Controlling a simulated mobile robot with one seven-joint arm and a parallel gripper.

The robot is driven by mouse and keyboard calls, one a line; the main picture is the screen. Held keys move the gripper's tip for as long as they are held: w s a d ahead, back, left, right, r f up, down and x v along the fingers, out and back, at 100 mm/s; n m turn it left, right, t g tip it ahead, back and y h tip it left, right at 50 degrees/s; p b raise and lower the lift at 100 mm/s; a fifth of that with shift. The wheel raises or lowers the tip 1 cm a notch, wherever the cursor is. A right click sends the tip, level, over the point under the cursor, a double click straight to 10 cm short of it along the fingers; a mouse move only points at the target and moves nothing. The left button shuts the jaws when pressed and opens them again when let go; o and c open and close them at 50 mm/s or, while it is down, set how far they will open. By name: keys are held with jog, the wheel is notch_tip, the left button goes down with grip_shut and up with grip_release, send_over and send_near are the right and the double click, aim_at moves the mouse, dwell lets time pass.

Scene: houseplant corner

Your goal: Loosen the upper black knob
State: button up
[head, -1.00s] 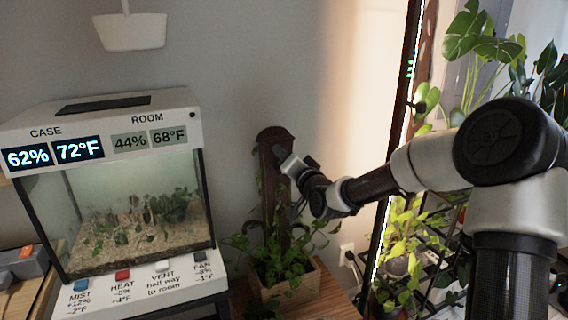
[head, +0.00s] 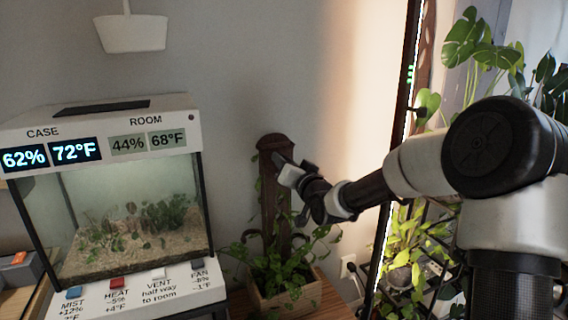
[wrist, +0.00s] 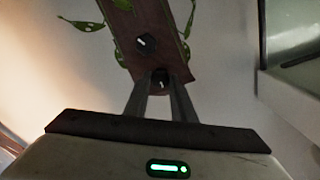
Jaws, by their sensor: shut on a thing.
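A brown wooden post (head: 275,195) with a rounded top stands in a planter against the wall. In the wrist view the post (wrist: 150,20) carries two round black knobs with white marks. The upper black knob (wrist: 161,79), near the post's top end, sits between my fingertips, and my gripper (wrist: 160,88) is shut on it. The lower black knob (wrist: 146,43) is farther along the post and apart from my fingers. In the head view my gripper (head: 280,160) is at the post's upper part; the knobs are not distinguishable there.
A wooden planter (head: 280,297) with a leafy vine stands at the post's foot. A glass plant case (head: 140,225) with displays and buttons stands to the left. A dark plant rack (head: 440,282) is at right. Vine leaves (wrist: 122,5) hang beside the post.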

jog(key=o, duration=1.1)
jog(key=shift+c, duration=0.2)
jog(key=p+v, duration=0.3)
jog(key=v, duration=1.4)
jog(key=shift+s, duration=0.2)
